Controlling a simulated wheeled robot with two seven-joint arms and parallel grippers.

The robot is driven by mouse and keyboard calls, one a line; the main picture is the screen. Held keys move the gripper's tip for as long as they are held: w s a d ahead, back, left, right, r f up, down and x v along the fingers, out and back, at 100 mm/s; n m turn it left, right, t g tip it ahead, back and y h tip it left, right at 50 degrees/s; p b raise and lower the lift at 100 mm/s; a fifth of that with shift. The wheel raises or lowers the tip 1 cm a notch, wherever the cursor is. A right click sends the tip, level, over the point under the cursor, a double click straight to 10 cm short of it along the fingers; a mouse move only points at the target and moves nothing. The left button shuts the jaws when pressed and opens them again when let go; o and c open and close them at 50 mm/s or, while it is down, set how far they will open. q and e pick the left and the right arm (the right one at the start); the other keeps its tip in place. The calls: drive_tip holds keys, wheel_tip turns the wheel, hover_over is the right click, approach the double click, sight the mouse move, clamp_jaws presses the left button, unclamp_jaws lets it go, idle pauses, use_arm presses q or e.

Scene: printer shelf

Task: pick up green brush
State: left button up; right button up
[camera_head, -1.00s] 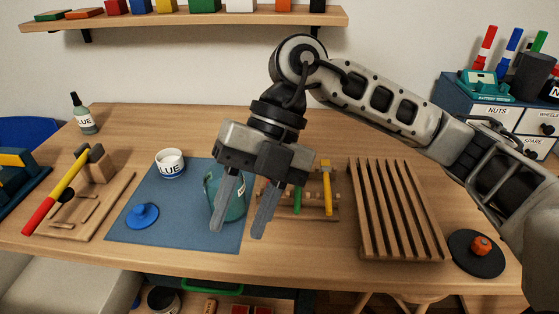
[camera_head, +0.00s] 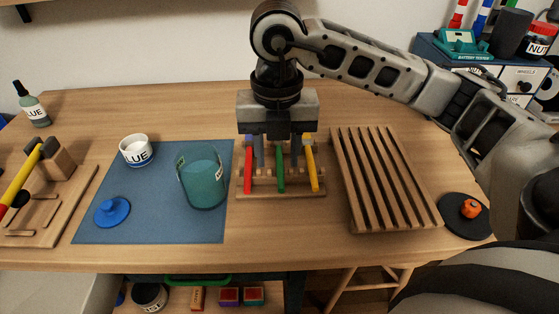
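The green brush (camera_head: 281,174) lies on a small wooden rack (camera_head: 309,195) on the table. A red brush (camera_head: 248,172) is to its left and a yellow brush (camera_head: 312,171) to its right on the same rack. My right gripper (camera_head: 277,158) is over the rack, pointing down, with its two fingers apart. One finger shows on each side of the green brush's line, near its far end. The gripper body hides the far part of the brush, and I cannot tell whether the fingers touch it. My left gripper is not in view.
A teal glass jar (camera_head: 203,180), a white glue pot (camera_head: 136,150) and a blue lid (camera_head: 112,212) are on a blue mat (camera_head: 150,226) left of the rack. A slatted wooden rack (camera_head: 385,180) stands close on the right. An orange object (camera_head: 470,209) sits on a black disc (camera_head: 456,228).

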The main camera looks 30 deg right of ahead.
sight(281, 179)
drive_tip(key=f, duration=0.4)
drive_tip(key=shift+s+d+f, duration=0.1)
drive_tip(key=shift+s+d, duration=0.05)
drive_tip(key=shift+d, duration=0.15)
drive_tip(key=shift+f, duration=0.6)
clamp_jaws()
